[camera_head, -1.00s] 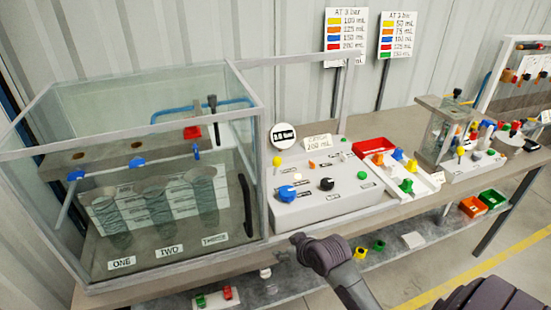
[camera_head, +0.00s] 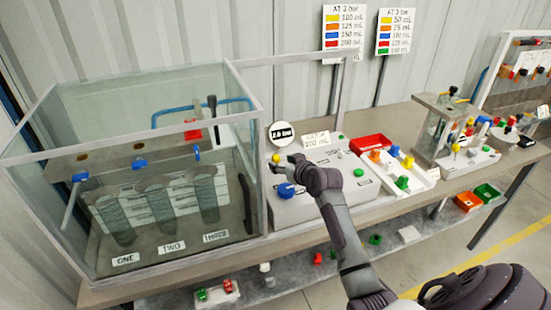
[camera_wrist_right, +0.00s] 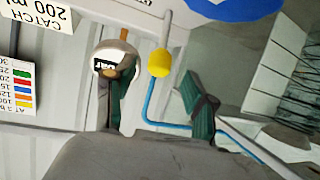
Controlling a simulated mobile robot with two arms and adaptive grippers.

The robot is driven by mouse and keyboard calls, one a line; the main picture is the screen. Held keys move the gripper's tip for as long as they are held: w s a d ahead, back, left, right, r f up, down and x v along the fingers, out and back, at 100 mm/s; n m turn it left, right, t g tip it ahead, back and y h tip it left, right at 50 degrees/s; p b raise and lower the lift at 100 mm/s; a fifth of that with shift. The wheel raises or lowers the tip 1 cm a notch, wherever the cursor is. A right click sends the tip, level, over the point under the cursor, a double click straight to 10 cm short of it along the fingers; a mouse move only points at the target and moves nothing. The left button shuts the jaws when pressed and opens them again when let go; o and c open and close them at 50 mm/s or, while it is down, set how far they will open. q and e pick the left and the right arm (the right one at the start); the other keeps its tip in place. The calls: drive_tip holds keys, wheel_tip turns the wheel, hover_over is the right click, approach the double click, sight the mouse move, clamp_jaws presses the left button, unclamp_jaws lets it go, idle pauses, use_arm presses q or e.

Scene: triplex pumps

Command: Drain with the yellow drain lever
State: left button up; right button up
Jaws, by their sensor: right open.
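The yellow drain lever (camera_head: 276,158) stands at the back left of the white control panel (camera_head: 292,213), beside the glass tank. Its yellow knob also shows in the right wrist view (camera_wrist_right: 159,63), on a pale stem. My right gripper (camera_head: 291,163) is open over the panel, close to the right of the yellow knob. I cannot tell whether it touches the knob; nothing shows held. The blue knob (camera_head: 286,190) sits just below the gripper. My right arm hides part of the panel. My left gripper is not in view.
The glass tank (camera_head: 60,215) with three cylinders labelled ONE, TWO and THREE stands at left. A round gauge (camera_head: 281,133) and a CATCH 200 mL card (camera_head: 316,139) are behind the panel. A red tray (camera_head: 370,145) and a white tray with coloured knobs (camera_head: 425,178) lie right.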

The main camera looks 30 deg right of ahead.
sight(278, 161)
drive_tip(key=shift+x, duration=2.6)
clamp_jaws()
